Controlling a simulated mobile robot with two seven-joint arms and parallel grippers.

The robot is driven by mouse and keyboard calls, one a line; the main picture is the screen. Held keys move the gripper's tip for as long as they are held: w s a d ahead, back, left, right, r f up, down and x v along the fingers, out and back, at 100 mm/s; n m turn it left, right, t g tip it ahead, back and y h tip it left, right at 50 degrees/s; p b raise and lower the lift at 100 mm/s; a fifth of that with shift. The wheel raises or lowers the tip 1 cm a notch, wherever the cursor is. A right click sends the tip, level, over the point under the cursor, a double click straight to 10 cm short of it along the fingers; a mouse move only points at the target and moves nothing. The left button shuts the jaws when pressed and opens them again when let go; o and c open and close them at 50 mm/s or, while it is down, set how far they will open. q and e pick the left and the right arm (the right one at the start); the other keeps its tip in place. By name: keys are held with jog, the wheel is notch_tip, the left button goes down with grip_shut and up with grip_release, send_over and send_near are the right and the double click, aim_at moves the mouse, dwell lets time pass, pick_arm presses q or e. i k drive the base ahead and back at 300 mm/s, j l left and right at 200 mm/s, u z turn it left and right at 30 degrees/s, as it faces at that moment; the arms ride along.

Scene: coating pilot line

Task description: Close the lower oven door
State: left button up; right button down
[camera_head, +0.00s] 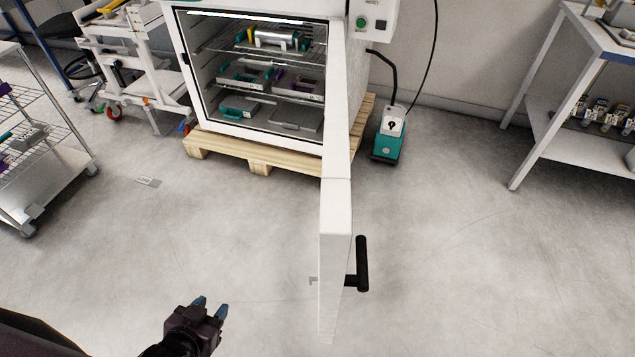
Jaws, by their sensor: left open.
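The lower oven door (336,240) is white and stands wide open, seen nearly edge-on and reaching from the oven's right side toward me. Its black handle (361,264) sticks out on the door's right face. The white oven (252,135) stands with its chamber open, showing wire shelves with trays and a metal cylinder. My left gripper (211,308) is at the bottom of the view, left of the door and apart from it. It is open and empty, with blue fingertips. My right gripper is not in view.
The oven rests on a wooden pallet (259,157). A teal and white pump (389,136) stands right of it. A wire rack (62,140) is at left, a white cart (134,70) behind it, and a workbench (590,45) at right. The floor around the door is clear.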

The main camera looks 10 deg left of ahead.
aim_at(335, 217)
jog(key=i+l+u, duration=0.25)
jog(key=l, duration=0.15)
jog(key=l+u, duration=0.25)
jog(key=l, duration=0.15)
jog(key=l+u, duration=0.3)
jog(key=l, duration=0.15)
